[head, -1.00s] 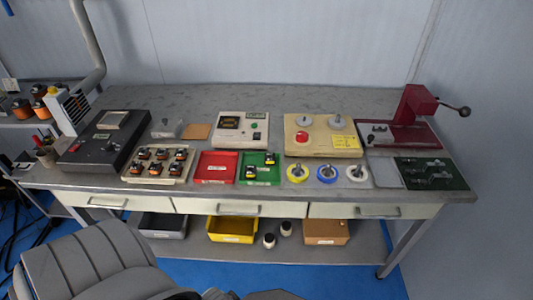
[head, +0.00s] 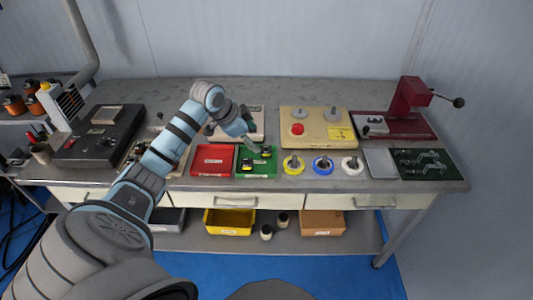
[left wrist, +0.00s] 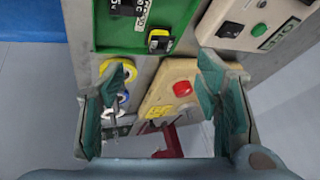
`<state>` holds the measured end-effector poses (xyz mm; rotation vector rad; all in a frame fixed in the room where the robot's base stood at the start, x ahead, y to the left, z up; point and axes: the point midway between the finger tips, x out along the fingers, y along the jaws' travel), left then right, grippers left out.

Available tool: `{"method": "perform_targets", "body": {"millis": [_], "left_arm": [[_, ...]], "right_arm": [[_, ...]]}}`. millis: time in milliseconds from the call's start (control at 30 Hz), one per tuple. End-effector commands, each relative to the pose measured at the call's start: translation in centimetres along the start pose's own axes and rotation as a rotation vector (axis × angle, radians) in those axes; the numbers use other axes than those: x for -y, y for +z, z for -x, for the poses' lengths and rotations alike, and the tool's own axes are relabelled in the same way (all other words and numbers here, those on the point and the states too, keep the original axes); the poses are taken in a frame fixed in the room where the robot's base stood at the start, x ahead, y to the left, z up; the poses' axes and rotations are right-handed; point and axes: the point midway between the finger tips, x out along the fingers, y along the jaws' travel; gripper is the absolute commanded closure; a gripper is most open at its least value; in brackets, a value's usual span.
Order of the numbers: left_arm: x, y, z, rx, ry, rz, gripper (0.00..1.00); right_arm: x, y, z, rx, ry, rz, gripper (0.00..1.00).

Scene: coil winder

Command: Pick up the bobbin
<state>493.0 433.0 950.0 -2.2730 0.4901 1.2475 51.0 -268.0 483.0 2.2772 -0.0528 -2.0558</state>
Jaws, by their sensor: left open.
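The task does not say which part is the bobbin. Two small black-and-yellow wound parts (head: 247,163) (head: 266,152) sit in the green tray (head: 258,176); one (left wrist: 159,41) also shows in the left wrist view. More dark wound parts stand in a cream tray at the left, largely hidden behind my left arm. My left gripper (head: 252,144) is over the back of the green tray. In the left wrist view my left gripper (left wrist: 167,105) has its fingers wide apart with nothing held. My right gripper is not in view.
A red tray (head: 213,174) is empty beside the green one. Yellow (head: 292,166), blue (head: 323,166) and white (head: 350,166) ringed spools stand to the right. Behind are a beige machine (head: 308,145) with a red button and a dark red winder (head: 405,115).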

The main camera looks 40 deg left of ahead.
Motion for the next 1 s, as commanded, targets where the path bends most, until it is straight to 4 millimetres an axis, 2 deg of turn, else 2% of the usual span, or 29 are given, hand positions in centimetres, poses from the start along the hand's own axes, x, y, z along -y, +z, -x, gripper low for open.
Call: {"method": "perform_targets", "body": {"millis": [33, 100, 267, 500, 733, 767, 1000], "left_arm": [[-0.2, 0.0, -1.6, -0.004, 0.003, 0.004, 0.42], [-0.2, 0.0, -3.3, -0.002, 0.004, 0.004, 0.42], [-0.1, 0.0, -5.4, -0.001, 0.001, 0.002, 0.42], [-0.3, -0.3, -9.8, -0.001, 0.001, 0.002, 0.42], [-0.2, -0.3, -10.1, 0.001, -0.002, 0.000, 0.42], [-0.2, -0.3, -10.1, 0.001, -0.002, 0.001, 0.45], [-0.2, -0.3, -10.1, 0.002, -0.002, 0.001, 0.83]], "right_arm": [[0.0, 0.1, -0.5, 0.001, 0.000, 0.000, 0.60], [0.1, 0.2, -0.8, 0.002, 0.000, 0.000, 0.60], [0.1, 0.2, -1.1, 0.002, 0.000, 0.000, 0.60], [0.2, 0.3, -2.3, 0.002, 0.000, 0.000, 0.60], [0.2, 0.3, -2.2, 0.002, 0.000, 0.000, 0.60], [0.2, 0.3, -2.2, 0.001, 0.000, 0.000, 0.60], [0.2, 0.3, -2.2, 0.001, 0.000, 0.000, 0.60]]}}
